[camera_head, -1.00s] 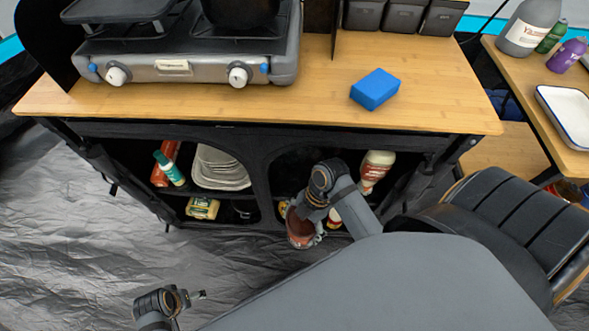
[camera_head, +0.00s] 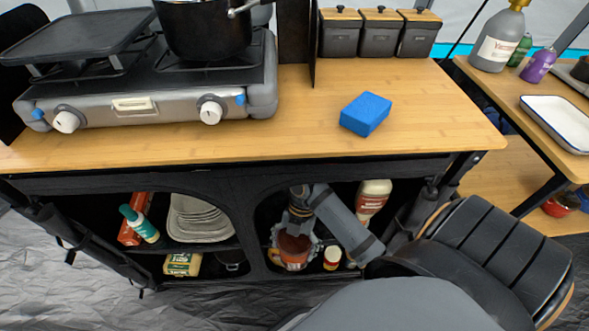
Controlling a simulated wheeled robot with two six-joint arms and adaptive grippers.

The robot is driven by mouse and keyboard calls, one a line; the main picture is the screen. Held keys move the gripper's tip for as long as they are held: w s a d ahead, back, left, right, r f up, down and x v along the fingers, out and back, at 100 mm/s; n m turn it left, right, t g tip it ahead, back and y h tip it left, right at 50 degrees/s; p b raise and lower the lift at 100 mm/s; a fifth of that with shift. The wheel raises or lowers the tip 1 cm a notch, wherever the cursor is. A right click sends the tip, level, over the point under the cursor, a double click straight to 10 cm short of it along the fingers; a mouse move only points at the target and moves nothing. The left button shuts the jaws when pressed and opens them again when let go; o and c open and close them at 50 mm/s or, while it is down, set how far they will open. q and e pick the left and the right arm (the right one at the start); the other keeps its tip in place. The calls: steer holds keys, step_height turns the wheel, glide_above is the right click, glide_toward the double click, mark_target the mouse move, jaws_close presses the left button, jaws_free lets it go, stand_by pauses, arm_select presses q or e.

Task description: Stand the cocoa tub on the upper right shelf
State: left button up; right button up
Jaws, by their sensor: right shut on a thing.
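The cocoa tub (camera_head: 293,250), reddish brown with a pale lower part, is in the right opening of the cabinet (camera_head: 225,186) under the counter. My right gripper (camera_head: 294,238) is shut on it, with its fingers around the tub's sides. The arm reaches in from the right and hides part of the opening. The tub looks roughly upright. I cannot tell whether its base touches a shelf. The upper right shelf is mostly hidden in shadow and behind my arm. My left gripper is not in view.
A white bottle with a red label (camera_head: 373,200) stands right of my arm in the same opening. A small jar (camera_head: 331,258) is low beside the tub. A blue sponge (camera_head: 365,114) lies on the counter.

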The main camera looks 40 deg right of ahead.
steer(key=w+d, duration=0.2)
steer(key=w, duration=0.1)
steer(key=shift+w+d+b, duration=0.3)
steer(key=shift+d, duration=0.05)
steer(key=shift+w+d+b, duration=0.25)
steer(key=shift+w+d, duration=0.55)
steer(key=shift+w, duration=0.25)
steer(key=shift+w+d+b, duration=0.25)
steer(key=shift+w+d, duration=0.5)
steer(key=shift+w, duration=0.25)
steer(key=shift+s+f, duration=0.1)
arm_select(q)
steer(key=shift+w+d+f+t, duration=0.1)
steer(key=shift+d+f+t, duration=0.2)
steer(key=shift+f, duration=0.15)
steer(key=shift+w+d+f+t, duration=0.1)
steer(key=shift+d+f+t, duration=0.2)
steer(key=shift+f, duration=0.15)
arm_select(e)
steer(key=o, duration=1.3)
steer(key=shift+o, duration=0.2)
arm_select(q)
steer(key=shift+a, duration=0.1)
